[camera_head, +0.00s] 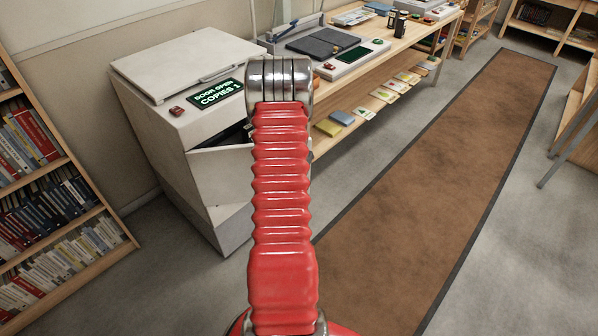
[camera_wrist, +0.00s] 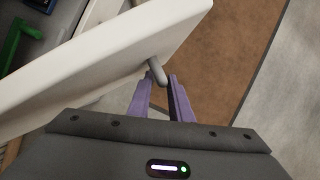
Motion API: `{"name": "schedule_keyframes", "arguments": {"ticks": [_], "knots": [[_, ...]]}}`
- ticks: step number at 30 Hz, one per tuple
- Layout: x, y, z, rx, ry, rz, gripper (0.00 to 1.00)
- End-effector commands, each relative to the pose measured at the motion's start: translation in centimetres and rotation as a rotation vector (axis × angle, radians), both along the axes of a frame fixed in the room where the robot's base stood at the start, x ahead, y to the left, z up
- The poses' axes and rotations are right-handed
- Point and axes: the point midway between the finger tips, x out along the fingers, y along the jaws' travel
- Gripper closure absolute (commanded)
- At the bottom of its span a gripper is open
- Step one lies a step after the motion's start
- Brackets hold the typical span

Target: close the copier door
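The white copier (camera_head: 180,120) stands at left centre in the head view. Its green display (camera_head: 215,94) reads "DOOR OPEN" and "COPIES 1". A dark opening shows in its front beside my red arm, which hides the rest. In the wrist view, the open copier door (camera_wrist: 95,75) is a thick white panel slanting across the upper left. A grey peg handle (camera_wrist: 156,71) sticks out near its right end. My gripper (camera_wrist: 162,78) has its two purple fingers apart, with the handle's end at the gap between the tips. I cannot tell whether they touch it.
A wooden bench (camera_head: 400,52) with devices on top and booklets below runs to the right of the copier. A bookshelf (camera_head: 60,250) stands at the left. The brown carpet runner (camera_head: 430,180) and grey floor are clear.

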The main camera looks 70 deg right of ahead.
Motion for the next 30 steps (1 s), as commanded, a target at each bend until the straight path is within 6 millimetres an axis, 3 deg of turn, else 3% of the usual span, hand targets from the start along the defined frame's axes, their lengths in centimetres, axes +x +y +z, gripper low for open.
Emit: {"name": "schedule_keyframes", "arguments": {"ticks": [21,30], "knots": [[0.5,3.6,8.8,-0.002,-0.001,0.000,0.81],[0.7,4.6,11.1,-0.001,0.000,0.000,0.81]]}}
